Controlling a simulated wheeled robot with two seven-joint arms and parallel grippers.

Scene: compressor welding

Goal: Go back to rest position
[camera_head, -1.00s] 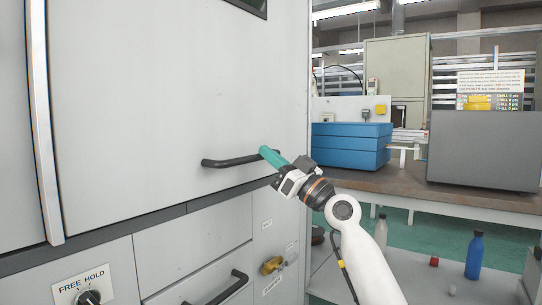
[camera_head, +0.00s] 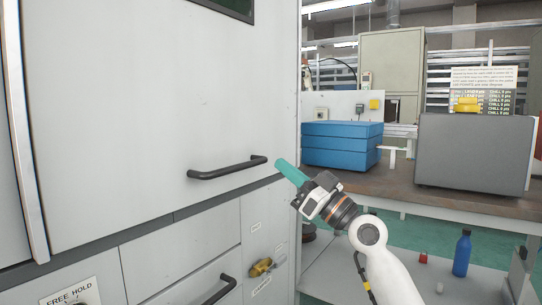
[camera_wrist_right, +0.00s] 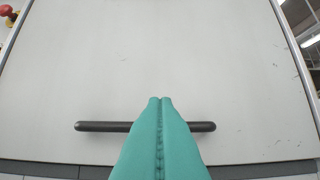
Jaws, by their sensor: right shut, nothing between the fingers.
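My right gripper (camera_head: 281,165) has teal fingers, pressed together and empty. In the head view it is in front of the grey cabinet, just right of the black bar handle (camera_head: 227,168) on the large door (camera_head: 130,90), apart from it. In the right wrist view the shut fingers (camera_wrist_right: 160,100) point at the door, and the handle (camera_wrist_right: 105,126) shows on both sides behind them, its middle hidden. My left gripper is not in view.
A workbench (camera_head: 400,186) at right holds blue cases (camera_head: 341,145) and a grey box (camera_head: 470,150). A blue bottle (camera_head: 462,253) stands low at right. Below the door are a drawer handle (camera_head: 220,289), a yellow padlock-like piece (camera_head: 261,266) and a FREE HOLD knob plate (camera_head: 62,296).

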